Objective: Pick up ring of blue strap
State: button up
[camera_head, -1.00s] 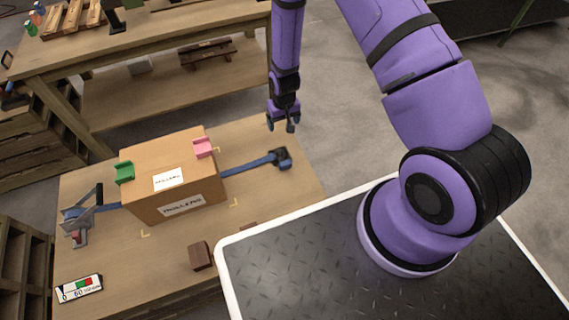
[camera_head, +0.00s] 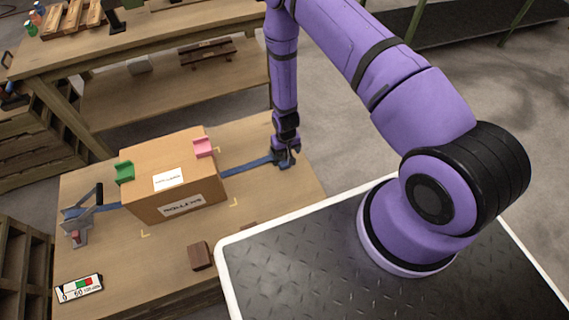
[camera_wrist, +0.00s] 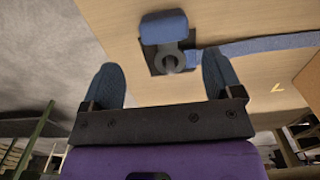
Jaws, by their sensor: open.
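The blue strap (camera_head: 243,167) lies on the low wooden table and runs out from the right side of a cardboard box (camera_head: 172,175). Its right end, with the ring, is partly hidden behind my gripper in the head view. In the wrist view the strap (camera_wrist: 270,44) comes in from the right, and the ring end with a blue loop (camera_wrist: 163,27) on a dark base sits ahead, between the line of my fingers. My gripper (camera_head: 287,160) points down over this end; in the wrist view my gripper (camera_wrist: 165,85) is open, with its fingers apart and nothing between the tips.
A green corner piece (camera_head: 124,173) and a pink one (camera_head: 203,148) sit on the box's top edges. A lever tensioner (camera_head: 82,215) stands at the left. A brown block (camera_head: 200,256) and a small gauge panel (camera_head: 80,288) lie near the front edge.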

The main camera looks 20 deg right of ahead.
aim_at(284, 161)
jog(key=shift+s+a+f, duration=0.15)
jog(key=shift+a+f, duration=0.05)
jog(key=shift+f, duration=1.05)
jog(key=shift+s+a+f, duration=0.15)
jog(key=shift+f, duration=1.1)
jog(key=c, duration=1.1)
jog(key=shift+r, duration=0.1)
